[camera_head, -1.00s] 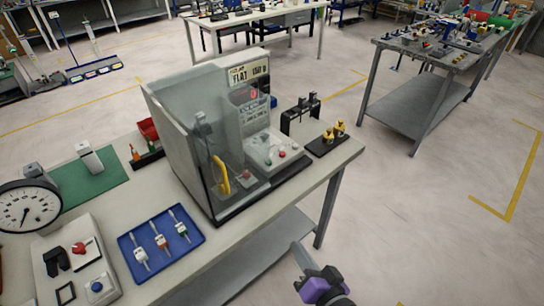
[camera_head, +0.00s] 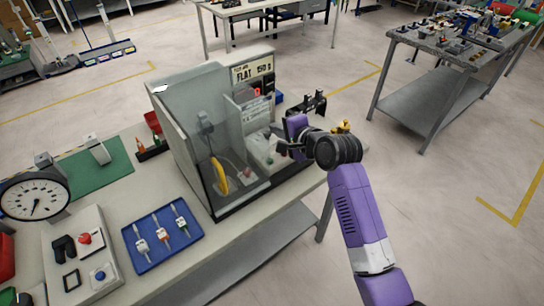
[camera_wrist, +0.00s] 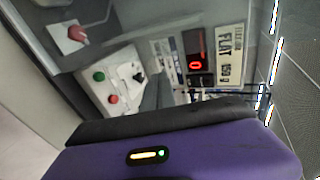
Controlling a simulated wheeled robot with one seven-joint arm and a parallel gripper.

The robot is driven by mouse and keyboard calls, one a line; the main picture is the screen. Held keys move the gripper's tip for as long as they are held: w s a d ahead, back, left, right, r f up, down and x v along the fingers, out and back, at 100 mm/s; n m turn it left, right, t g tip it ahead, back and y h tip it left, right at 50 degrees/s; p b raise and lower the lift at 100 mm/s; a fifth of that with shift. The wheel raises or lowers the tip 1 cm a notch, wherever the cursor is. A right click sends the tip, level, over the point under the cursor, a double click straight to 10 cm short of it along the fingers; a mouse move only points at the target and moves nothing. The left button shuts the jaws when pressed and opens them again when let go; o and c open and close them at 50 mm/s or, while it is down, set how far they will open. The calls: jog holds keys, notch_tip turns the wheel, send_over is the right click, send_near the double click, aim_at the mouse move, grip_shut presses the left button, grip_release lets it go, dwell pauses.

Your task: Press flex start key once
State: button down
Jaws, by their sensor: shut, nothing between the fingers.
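I cannot read which key is flex start. My gripper (camera_head: 282,144) is shut and empty, reaching over the panel from the right. In the wrist view a grey finger (camera_wrist: 155,93) overlaps the panel's right edge, apart from the green key. Contact with the panel cannot be told.
A red knob (camera_wrist: 77,33) sits on a separate plate beside the panel. A yellow curved part (camera_head: 219,176) stands behind the guard. Black holders (camera_head: 306,106) and brass pieces (camera_head: 342,127) are close to my arm. A blue tray (camera_head: 162,237) lies left of the machine.

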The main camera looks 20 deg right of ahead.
jog(key=shift+w+a+f+m+g+y, duration=0.15)
jog(key=shift+a+m+g+y, duration=0.1)
jog(key=shift+m+g, duration=0.6)
jog(key=shift+w+a+f+m+g+y, duration=0.15)
jog(key=shift+m+g+y, duration=0.15)
jog(key=shift+m+g, duration=0.55)
jog(key=shift+w+a+m+g+y, duration=0.1)
jog(key=shift+a+m+g+y, duration=0.15)
jog(key=shift+m+g, duration=0.6)
jog(key=shift+t, duration=0.25)
jog(key=b, duration=0.8)
send_over(272, 163)
notch_tip(272, 163, down, 6)
jog(key=shift+w+f, duration=0.1)
jog(key=shift+f, duration=1.3)
jog(key=shift+f+p, duration=0.2)
jog(key=shift+p, duration=0.1)
jog(key=shift+f, duration=0.25)
